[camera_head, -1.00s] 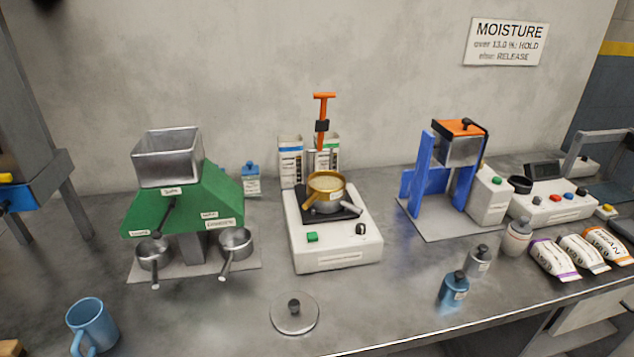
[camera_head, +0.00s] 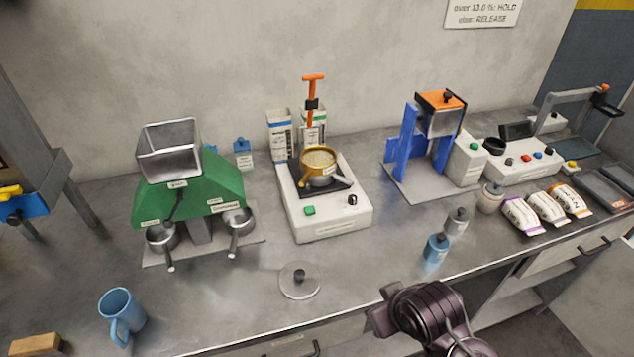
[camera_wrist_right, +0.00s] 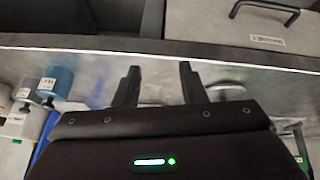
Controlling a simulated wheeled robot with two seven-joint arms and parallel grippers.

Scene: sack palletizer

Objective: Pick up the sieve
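The sieve (camera_head: 318,160) is a brass-coloured round pan with a pale mesh or contents inside. It sits upright on the dark plate of a white machine (camera_head: 330,222) with a green button and a black knob. My right arm has come in at the bottom of the head view, well in front of and to the right of the sieve. In the right wrist view my right gripper (camera_wrist_right: 158,85) has its two dark fingers apart with nothing between them, over the bench's front edge. My left gripper is not in view.
A round metal lid (camera_head: 300,280) lies in front of the machine. A green divider with pans (camera_head: 205,190) stands left, a blue-framed device (camera_head: 430,150) right. Blue (camera_head: 436,248) and grey (camera_head: 456,222) bottles stand near the front edge. A mug (camera_head: 120,312) is front left.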

